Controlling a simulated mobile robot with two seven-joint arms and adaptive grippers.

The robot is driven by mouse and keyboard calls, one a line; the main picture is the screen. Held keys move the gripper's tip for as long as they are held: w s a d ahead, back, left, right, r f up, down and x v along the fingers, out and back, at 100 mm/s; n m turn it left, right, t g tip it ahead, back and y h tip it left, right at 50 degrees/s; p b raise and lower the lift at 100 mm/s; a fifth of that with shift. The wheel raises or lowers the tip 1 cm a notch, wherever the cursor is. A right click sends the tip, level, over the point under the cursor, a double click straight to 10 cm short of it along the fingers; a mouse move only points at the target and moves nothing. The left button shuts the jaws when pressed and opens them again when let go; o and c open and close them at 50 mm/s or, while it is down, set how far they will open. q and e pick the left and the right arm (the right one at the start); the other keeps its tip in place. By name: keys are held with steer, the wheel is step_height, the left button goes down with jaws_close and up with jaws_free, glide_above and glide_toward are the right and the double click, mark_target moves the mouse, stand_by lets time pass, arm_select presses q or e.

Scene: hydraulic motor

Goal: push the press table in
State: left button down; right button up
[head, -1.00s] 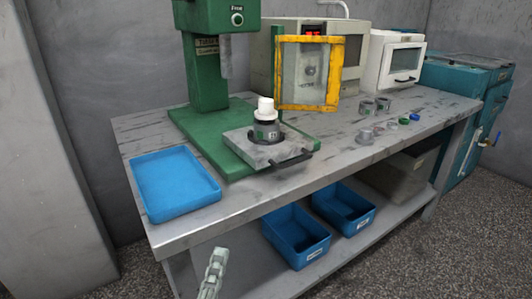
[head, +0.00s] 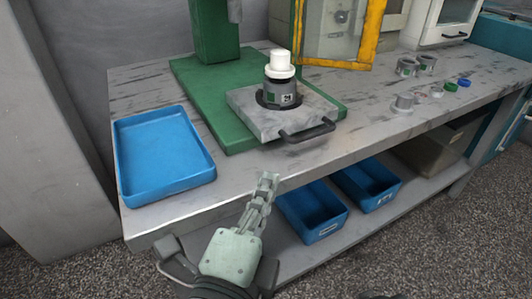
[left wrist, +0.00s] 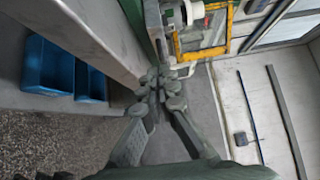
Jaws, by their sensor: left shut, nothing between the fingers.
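The press table (head: 250,121) is a grey plate with a black handle (head: 306,132) on its front edge. It sits pulled out toward the front of the green press base (head: 215,130). A dark cylindrical part with a white top (head: 281,75) stands on the plate. My left gripper (head: 268,182) is shut and empty, at the bench's front edge, in front of and to the left of the handle, apart from it. In the left wrist view its fingers (left wrist: 160,88) are closed together.
A blue tray (head: 163,198) lies on the bench left of the press. Two blue bins (head: 315,222) stand on the lower shelf. A yellow-framed guard (head: 372,35) stands at the back. Several small rings (head: 402,104) lie on the right of the bench.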

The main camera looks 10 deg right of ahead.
mark_target(272, 134)
arm_select(q)
steer(key=w, duration=0.3)
steer(key=w+d, duration=0.1)
steer(key=w, duration=0.1)
steer(key=w+p, duration=0.1)
steer(key=w, duration=0.2)
steer(key=shift+w+d+r, duration=0.1)
steer(key=shift+w+d, duration=0.15)
steer(key=shift+w, duration=0.05)
steer(key=shift+w+a, duration=0.15)
steer(key=shift+w, duration=0.2)
arm_select(e)
step_height(272, 134, down, 2)
steer(key=shift+s+f, duration=0.1)
steer(key=shift+s, duration=0.05)
